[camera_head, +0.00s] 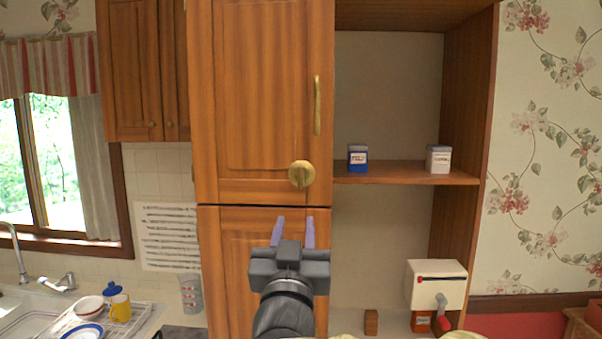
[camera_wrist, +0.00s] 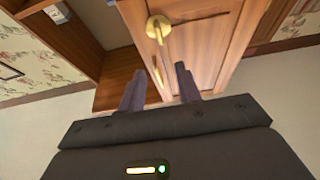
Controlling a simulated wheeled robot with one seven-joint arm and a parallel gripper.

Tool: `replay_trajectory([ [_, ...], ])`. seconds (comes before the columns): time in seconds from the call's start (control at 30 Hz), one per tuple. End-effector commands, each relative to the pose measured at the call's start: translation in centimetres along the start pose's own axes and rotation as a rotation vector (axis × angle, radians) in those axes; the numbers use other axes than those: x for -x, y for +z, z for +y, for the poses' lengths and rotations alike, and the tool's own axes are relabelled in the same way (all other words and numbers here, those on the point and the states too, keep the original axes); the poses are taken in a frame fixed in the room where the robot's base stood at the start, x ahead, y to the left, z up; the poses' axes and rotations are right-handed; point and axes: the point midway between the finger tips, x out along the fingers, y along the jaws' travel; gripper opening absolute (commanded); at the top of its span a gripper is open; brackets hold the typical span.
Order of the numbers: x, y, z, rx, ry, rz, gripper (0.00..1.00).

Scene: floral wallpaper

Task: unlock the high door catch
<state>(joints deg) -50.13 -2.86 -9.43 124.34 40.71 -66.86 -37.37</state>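The high door catch (camera_head: 301,174) is a round brass knob low on the upper door (camera_head: 258,90) of the tall wooden cabinet. In the wrist view the brass catch (camera_wrist: 157,27) shows beyond the fingertips, with a bar or lever on its round plate. My gripper (camera_head: 293,220) is open, its two purple fingers apart with nothing between them. In the head view it is below the catch, in front of the lower door (camera_head: 233,262). The gripper does not appear to touch the catch. The wrist view also shows the open fingers (camera_wrist: 157,80).
A brass vertical handle (camera_head: 317,105) is above the catch. The open shelf (camera_head: 400,174) on the right holds a blue canister (camera_head: 357,158) and a white canister (camera_head: 438,159). A cream box with a crank (camera_head: 436,284) stands lower right. A dish rack (camera_head: 112,326) is lower left.

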Motion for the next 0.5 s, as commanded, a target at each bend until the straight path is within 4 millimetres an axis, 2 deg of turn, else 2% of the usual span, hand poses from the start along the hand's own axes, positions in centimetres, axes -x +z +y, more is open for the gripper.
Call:
replay_trajectory([
  [0.5, -8.9, -0.4, 0.0, 0.006, 0.001, -0.001, 0.34],
])
